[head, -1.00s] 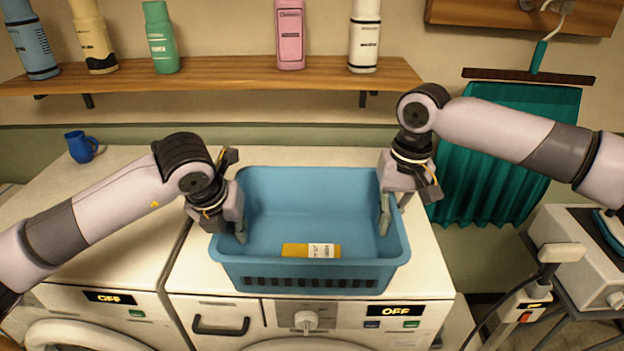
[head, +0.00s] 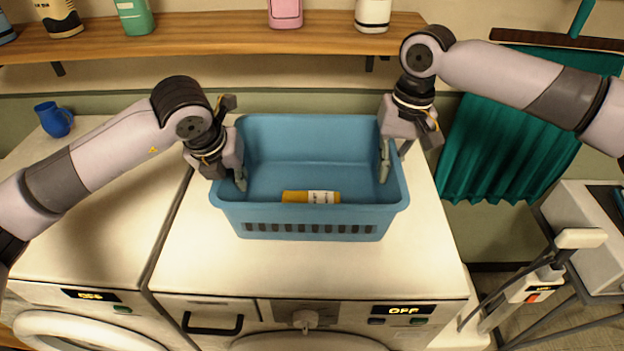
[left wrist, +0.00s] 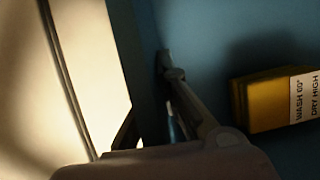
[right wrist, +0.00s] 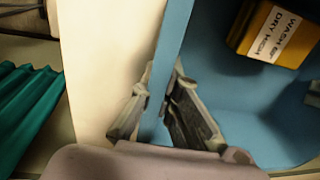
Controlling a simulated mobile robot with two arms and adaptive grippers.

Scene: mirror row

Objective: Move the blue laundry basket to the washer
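The blue laundry basket (head: 310,219) is upright over the top of the middle white washer (head: 330,268), well back from its front edge. I cannot tell whether its base touches the top. A yellow block with a white label (head: 311,197) lies inside it, also in the right wrist view (right wrist: 270,32). My left gripper (head: 238,177) is shut on the basket's left wall, one finger inside; the outer finger is mostly hidden. My right gripper (head: 387,158) is shut on the right wall, its fingers on either side of it in the right wrist view (right wrist: 160,105).
A second white machine (head: 85,245) stands to the left with a blue mug (head: 54,119) at its back. A wooden shelf (head: 215,35) with bottles hangs behind. A teal cloth (head: 510,140) hangs at right. A stick vacuum (head: 530,288) stands right of the washer.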

